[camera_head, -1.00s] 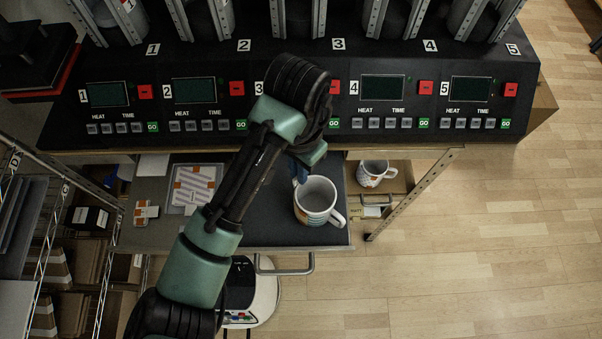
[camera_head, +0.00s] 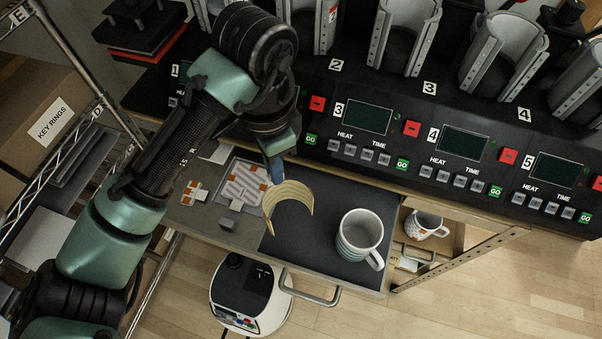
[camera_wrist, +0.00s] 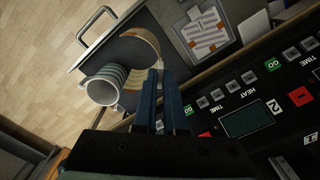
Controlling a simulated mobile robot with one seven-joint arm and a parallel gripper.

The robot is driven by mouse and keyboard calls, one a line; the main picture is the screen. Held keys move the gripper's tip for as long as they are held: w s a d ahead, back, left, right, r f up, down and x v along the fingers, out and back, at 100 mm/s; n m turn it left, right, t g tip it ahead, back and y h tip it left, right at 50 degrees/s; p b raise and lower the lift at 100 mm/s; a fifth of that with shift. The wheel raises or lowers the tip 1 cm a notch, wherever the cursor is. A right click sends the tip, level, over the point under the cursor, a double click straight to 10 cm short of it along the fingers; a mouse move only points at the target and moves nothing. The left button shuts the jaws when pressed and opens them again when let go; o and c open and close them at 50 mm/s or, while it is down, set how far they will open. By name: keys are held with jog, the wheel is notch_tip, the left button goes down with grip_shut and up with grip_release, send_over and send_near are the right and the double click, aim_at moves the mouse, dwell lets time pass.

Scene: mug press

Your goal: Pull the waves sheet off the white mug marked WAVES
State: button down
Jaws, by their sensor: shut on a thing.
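The white mug (camera_head: 358,240) stands upright on the dark drawer surface, handle toward the lower right, with teal wave bands on its side. Its WAVES marking cannot be read. The mug also shows in the wrist view (camera_wrist: 100,92). My gripper (camera_head: 274,174) is shut on the waves sheet (camera_head: 296,192), a tan strip curled into an open C. The sheet hangs left of the mug, apart from it in the head view. In the wrist view the curled sheet (camera_wrist: 144,37) shows beyond my blue fingers (camera_wrist: 155,85).
A patterned sheet (camera_head: 243,186) and small cards lie left on the drawer. A white round device (camera_head: 247,290) stands below the drawer.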

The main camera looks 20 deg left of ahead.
jog(key=shift+a+r+p, duration=0.25)
jog(key=shift+r+p, duration=0.1)
jog(key=shift+r, duration=0.2)
jog(key=shift+r+p, duration=2.15)
jog(key=shift+p, duration=0.2)
jog(key=shift+f, duration=0.1)
